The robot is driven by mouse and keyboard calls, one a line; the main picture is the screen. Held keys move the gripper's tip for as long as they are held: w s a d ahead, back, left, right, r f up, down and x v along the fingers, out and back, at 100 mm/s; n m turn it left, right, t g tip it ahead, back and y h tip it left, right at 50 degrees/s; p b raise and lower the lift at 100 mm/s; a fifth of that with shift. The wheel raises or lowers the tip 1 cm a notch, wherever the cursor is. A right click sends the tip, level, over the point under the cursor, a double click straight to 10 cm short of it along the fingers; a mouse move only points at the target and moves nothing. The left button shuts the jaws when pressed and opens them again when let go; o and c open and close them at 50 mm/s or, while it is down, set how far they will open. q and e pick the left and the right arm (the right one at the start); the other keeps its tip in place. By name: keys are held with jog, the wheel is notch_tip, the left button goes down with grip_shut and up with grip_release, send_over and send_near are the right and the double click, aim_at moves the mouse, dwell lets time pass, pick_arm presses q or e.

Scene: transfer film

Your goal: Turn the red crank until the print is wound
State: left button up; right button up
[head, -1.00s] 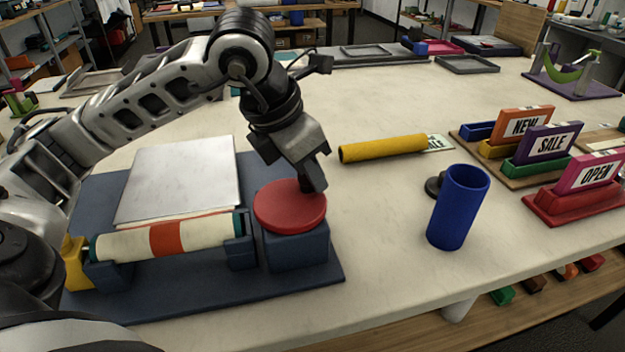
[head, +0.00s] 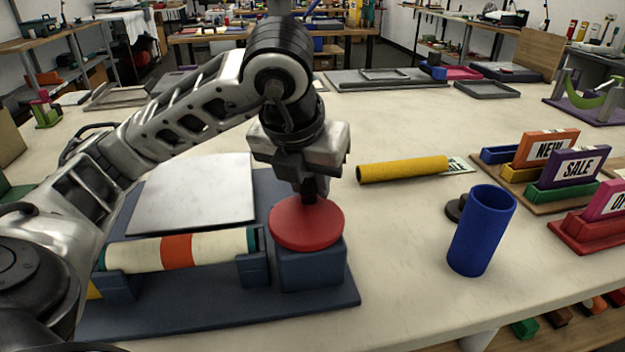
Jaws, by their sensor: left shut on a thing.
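The red crank (head: 300,228) is a round red disc on a dark blue block at the right of the winding stand (head: 240,308). My left gripper (head: 311,195) points down at the disc's far side and is shut on its knob, which the fingers mostly hide. Left of the crank, a roller with the print (head: 205,248) lies across the stand, cream with an orange-red band and teal ends. A pale flat plate (head: 195,190) lies behind the roller. My right gripper is not in view.
A yellow roll (head: 402,169) lies behind right of the stand. A blue cup (head: 482,230) stands to the right, with a small black round thing (head: 456,208) beside it. Sign holders (head: 548,155) stand at the far right. The table between stand and cup is clear.

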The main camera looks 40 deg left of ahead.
aim_at(293, 228)
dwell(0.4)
pick_arm(q)
jog(key=o, duration=1)
jog(key=shift+s+r, duration=0.15)
jog(key=shift+r, duration=0.15)
jog(key=shift+p+v, duration=3.6)
jog(key=shift+v, duration=4.05)
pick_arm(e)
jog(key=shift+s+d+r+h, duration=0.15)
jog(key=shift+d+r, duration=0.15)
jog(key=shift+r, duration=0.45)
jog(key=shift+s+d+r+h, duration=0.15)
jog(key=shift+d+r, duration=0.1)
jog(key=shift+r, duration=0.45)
pick_arm(q)
jog(key=shift+d, duration=0.1)
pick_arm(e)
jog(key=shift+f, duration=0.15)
